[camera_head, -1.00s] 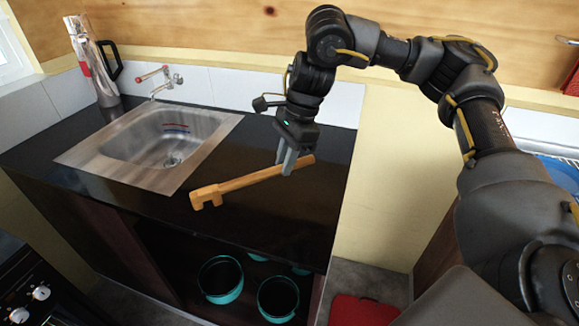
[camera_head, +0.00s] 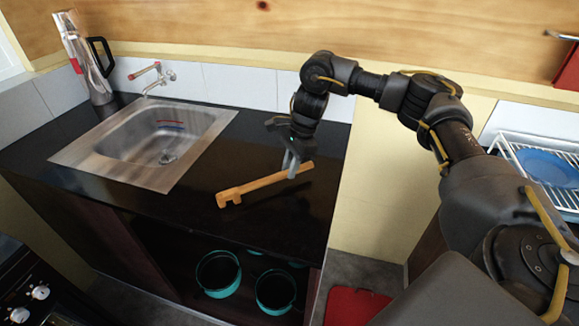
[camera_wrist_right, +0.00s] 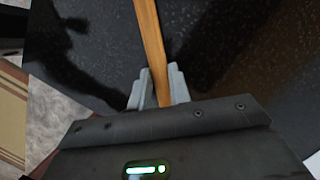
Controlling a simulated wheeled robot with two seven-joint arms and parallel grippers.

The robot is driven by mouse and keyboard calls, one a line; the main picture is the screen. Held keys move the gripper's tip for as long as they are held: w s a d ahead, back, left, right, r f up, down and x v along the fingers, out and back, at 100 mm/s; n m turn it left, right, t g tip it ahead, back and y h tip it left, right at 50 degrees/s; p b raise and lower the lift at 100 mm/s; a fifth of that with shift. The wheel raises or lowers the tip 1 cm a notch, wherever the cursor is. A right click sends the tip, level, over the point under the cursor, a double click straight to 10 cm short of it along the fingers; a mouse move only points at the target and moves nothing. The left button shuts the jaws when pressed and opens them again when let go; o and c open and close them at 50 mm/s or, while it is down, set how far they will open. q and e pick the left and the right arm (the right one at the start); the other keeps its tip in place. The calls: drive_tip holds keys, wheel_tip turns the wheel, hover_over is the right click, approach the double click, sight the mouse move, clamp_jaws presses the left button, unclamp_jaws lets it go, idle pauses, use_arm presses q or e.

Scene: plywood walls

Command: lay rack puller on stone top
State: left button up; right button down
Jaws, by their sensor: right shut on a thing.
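The rack puller (camera_head: 258,186) is a wooden stick with a notched end at the left in the head view. My right gripper (camera_head: 291,172) is shut on it near its right end. In the right wrist view the rack puller (camera_wrist_right: 151,40) runs up from between the fingertips of the gripper (camera_wrist_right: 158,92). The stone top (camera_head: 190,212) is the black counter around the sink. The rack puller is over the counter to the right of the sink; whether it touches the surface I cannot tell. My left gripper is not in view.
A steel sink (camera_head: 80,160) with a tap (camera_head: 155,78) is set in the counter. A kettle-like jug (camera_head: 90,65) stands at the back left corner. Teal pots (camera_head: 219,290) sit on the shelf below. A dish rack (camera_head: 520,150) with a blue plate is at the right.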

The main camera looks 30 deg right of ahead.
drive_tip(key=shift+f, duration=0.2)
drive_tip(key=shift+r, duration=0.1)
drive_tip(key=shift+s+f, duration=0.1)
drive_tip(key=shift+f, duration=0.1)
drive_tip(key=c, duration=1.3)
unclamp_jaws()
drive_tip(key=shift+r, duration=0.2)
drive_tip(key=p+v, duration=0.1)
drive_tip(key=v, duration=1.1)
